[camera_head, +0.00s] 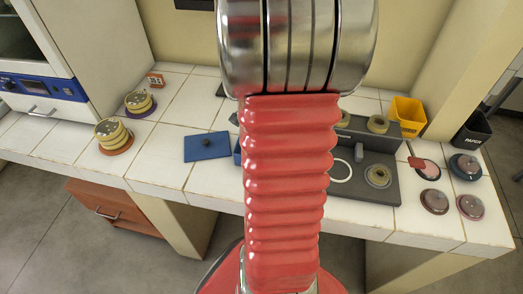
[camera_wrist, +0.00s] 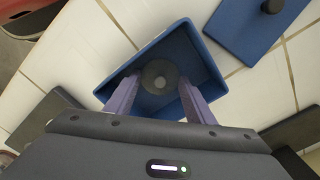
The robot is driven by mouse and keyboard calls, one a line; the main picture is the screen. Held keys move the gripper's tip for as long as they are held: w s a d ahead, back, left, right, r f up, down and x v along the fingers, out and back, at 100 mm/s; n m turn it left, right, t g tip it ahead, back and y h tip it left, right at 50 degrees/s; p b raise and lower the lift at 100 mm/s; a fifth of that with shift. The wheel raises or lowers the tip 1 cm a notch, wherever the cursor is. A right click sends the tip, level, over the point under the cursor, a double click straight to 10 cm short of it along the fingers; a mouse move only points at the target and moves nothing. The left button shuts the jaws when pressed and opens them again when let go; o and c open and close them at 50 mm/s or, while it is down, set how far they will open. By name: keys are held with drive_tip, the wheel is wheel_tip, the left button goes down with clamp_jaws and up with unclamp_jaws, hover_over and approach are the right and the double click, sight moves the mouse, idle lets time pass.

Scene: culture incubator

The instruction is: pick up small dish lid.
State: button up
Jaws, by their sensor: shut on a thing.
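In the wrist view, my gripper (camera_wrist: 158,82) reaches over an open blue box (camera_wrist: 207,73) with its two purple-grey fingers on either side of a small round grey disc, which I take as the small dish lid (camera_wrist: 160,75). The fingers are shut on it. The lid has a paler middle and shows against the inside of the box; how high it is above the box floor I cannot tell. In the head view, my arm hides the gripper and the lid, and only a sliver of the blue box (camera_head: 238,156) shows.
A flat blue cover with a knob (camera_head: 207,146) lies left of the box. Dish stacks (camera_head: 113,134) stand at the left. A dark grey station (camera_head: 380,196), yellow bin (camera_head: 407,113), black paper bin (camera_head: 473,131) and several round dishes (camera_head: 434,201) occupy the right. White tiles between are clear.

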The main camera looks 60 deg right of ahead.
wheel_tip(320, 180, up, 10)
idle(0.5)
drive_tip(key=shift+w, duration=0.1)
idle(0.4)
drive_tip(key=w+a+r+n, duration=0.3)
drive_tip(key=w+a+n, duration=0.2)
drive_tip(key=w, duration=0.7)
drive_tip(key=w+a+r+n, duration=0.2)
drive_tip(key=w+a+n, duration=0.25)
drive_tip(key=w, duration=0.65)
drive_tip(key=w+a+r+n, duration=0.1)
drive_tip(key=w+a+n, duration=0.3)
drive_tip(key=w+a, duration=0.3)
drive_tip(key=w+a+r+n, duration=0.2)
drive_tip(key=w+a+n, duration=0.3)
drive_tip(key=a, duration=0.9)
drive_tip(key=shift+w+a+r, duration=0.3)
drive_tip(key=shift+w, duration=0.75)
drive_tip(key=shift+n, duration=0.25)
